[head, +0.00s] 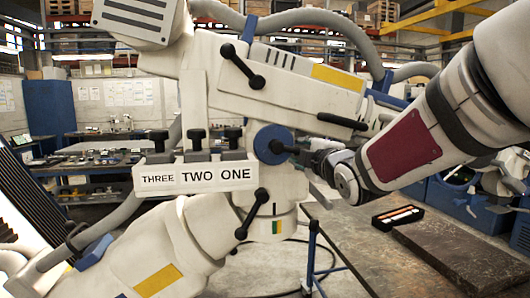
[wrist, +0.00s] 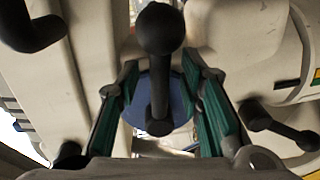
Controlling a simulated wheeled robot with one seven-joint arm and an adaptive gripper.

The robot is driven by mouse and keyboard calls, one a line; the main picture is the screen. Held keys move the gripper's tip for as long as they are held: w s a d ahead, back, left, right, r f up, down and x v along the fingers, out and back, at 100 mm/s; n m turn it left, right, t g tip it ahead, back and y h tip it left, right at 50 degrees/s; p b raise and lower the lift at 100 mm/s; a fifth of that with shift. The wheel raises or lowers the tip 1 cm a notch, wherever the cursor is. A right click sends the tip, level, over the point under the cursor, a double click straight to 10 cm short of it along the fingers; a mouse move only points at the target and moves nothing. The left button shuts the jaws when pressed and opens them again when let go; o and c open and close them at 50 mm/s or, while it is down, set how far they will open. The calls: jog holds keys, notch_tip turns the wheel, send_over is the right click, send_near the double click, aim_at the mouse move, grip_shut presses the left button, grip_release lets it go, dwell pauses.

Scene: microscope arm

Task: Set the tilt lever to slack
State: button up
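A white jointed microscope arm (head: 225,100) carries several black levers, and none bears a readable tilt label. One black lever with a ball knob (wrist: 160,28) stands in front of a blue disc (head: 272,144); the disc also shows in the wrist view (wrist: 181,103). My gripper (wrist: 160,80) is open, with a green-padded finger on each side of this lever and gaps to both. In the head view my gripper (head: 296,152) is at the blue disc, and its fingers are small and partly hidden.
Other black levers sit above (head: 241,66), to the right (head: 342,121) and below (head: 252,213) the disc. A white box labelled THREE TWO ONE (head: 195,178) with black knobs is to the left. A dark workbench (head: 455,250) holds a black tray (head: 398,215) at right.

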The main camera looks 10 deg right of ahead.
jog(key=s, duration=1.1)
jog(key=shift+s+d+r, duration=0.2)
jog(key=shift+s+r, duration=0.1)
jog(key=shift+s, duration=0.1)
jog(key=s+a+f+m+g, duration=0.2)
jog(key=s+f+m+g, duration=0.4)
jog(key=s, duration=0.5)
jog(key=s+a+f+m+g, duration=0.2)
jog(key=s+f+m+g, duration=0.4)
jog(key=s+f+m, duration=0.3)
jog(key=s+m, duration=0.1)
jog(key=s, duration=0.1)
jog(key=shift+s+h, duration=0.3)
